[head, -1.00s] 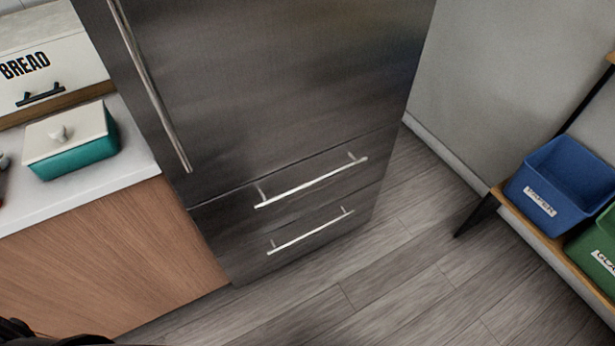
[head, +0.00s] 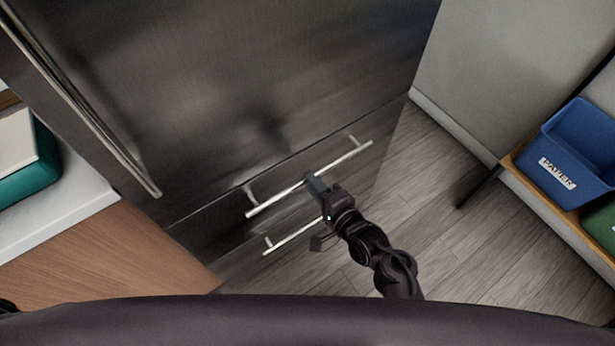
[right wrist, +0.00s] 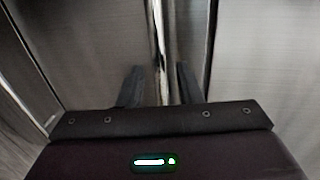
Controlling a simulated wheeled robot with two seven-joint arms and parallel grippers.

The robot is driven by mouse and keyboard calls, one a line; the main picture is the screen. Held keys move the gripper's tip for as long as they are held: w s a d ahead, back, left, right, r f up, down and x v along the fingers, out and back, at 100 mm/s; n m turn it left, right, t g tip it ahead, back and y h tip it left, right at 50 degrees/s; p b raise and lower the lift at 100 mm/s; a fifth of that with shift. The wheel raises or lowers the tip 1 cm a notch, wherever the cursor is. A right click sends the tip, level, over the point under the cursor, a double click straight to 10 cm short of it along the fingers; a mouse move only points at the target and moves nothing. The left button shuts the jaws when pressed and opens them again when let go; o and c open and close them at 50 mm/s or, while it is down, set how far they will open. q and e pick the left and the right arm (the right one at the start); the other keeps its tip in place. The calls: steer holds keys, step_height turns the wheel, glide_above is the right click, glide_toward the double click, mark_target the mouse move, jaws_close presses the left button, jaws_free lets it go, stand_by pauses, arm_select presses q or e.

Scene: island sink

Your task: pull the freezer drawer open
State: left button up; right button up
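The tall dark metal fridge has a drawer front (head: 222,226) low down, with a long silver bar handle (head: 272,201). A second, lower bar handle (head: 287,239) sits beneath it. Both drawers look closed. My left gripper cannot be made out.
A counter (head: 70,195) with a teal box (head: 38,165) stands left of the fridge. A shelf at right holds a blue paper bin (head: 575,150) and a green bin (head: 601,222). The wooden floor (head: 450,245) in front of the drawers is clear.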

steer(key=shift+x, duration=1.45)
jaws_close()
